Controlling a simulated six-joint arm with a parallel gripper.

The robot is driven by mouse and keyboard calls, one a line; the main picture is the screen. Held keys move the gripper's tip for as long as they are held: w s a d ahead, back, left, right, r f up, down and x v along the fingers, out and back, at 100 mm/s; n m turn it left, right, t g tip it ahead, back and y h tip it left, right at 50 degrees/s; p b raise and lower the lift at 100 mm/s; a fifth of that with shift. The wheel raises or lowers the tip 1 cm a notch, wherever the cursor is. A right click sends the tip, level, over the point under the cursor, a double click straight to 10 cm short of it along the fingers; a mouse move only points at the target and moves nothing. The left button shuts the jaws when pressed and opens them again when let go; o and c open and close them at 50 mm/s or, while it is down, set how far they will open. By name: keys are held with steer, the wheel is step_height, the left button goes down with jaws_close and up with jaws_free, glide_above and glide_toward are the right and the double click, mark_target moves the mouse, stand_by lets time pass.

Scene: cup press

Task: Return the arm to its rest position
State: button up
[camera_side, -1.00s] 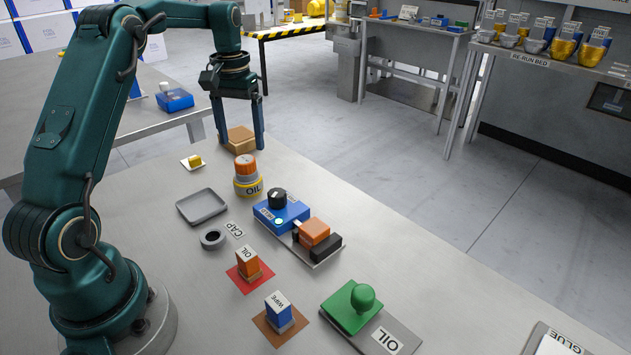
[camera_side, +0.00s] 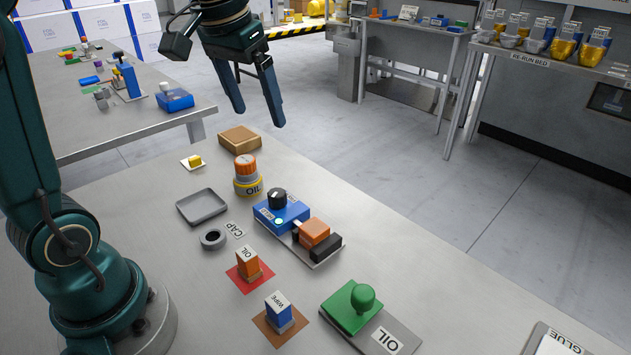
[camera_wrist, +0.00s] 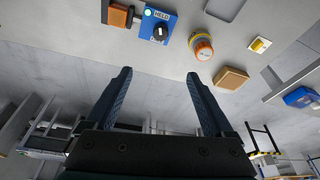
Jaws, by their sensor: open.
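My gripper (camera_side: 257,108) is open and empty. In the side view it hangs in the air above and beyond the far edge of the table, higher than the wooden block (camera_side: 239,140). In the wrist view the two fingers of my gripper (camera_wrist: 158,78) stand apart with only the floor seen between them. The wooden block also shows to the right of the fingers in the wrist view (camera_wrist: 231,78). Nothing touches the gripper.
On the table stand an oil jar with an orange cap (camera_side: 247,177), a grey tray (camera_side: 202,207), a blue box with a black knob (camera_side: 281,213), a grey ring (camera_side: 213,239), an orange oil block (camera_side: 248,264), a blue wipe block (camera_side: 279,312) and a green knobbed block (camera_side: 352,308).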

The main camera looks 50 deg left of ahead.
steer(key=s+d+f+m+t, duration=0.1)
steer(key=s+d+f, duration=0.2)
steer(key=s, duration=0.3)
steer(key=s+d+f+m+t+h, duration=0.1)
steer(key=s+d+f, duration=0.2)
steer(key=s+d, duration=0.2)
steer(key=shift+s+m, duration=0.3)
steer(key=shift+s, duration=0.5)
steer(key=shift+c, duration=0.3)
steer(key=shift+f, duration=0.1)
